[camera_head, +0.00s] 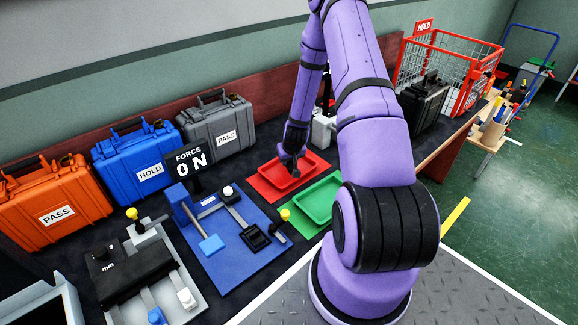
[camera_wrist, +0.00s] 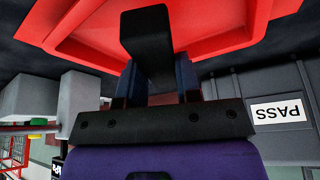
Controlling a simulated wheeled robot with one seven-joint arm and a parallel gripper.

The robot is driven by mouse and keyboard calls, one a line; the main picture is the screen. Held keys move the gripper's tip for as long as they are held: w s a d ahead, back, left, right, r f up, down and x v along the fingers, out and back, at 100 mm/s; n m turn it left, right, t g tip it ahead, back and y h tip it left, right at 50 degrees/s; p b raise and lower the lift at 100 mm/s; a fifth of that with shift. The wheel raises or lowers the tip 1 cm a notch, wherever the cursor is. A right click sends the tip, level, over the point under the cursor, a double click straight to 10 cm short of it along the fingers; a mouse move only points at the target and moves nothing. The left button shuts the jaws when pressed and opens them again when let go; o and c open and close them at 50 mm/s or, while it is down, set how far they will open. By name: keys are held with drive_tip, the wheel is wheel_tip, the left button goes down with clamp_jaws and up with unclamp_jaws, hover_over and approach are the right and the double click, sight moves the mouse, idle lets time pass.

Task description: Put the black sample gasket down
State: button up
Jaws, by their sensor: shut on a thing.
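My gripper (camera_head: 291,168) is low over the red tray (camera_head: 264,186) in the head view, pointing down. In the wrist view my gripper (camera_wrist: 158,78) is shut on a black piece, the black sample gasket (camera_wrist: 148,35), which sticks out past the fingers. The red tray (camera_wrist: 225,38) fills the top of that view behind the gasket. In the head view the gasket is too small and dark to tell from the gripper. I cannot tell whether it touches the tray floor.
A green tray (camera_head: 338,182) lies right of the red one, partly behind my arm. Grey (camera_head: 196,133), blue (camera_head: 121,169) and orange (camera_head: 36,222) cases line the back.

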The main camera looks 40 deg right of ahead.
sight(289, 165)
drive_tip(key=shift+w+d+f, duration=0.2)
drive_tip(key=shift+d, duration=0.1)
drive_tip(key=shift+f, duration=1.6)
drive_tip(key=o, duration=0.9)
drive_tip(key=shift+f, duration=0.1)
drive_tip(key=shift+o, duration=0.2)
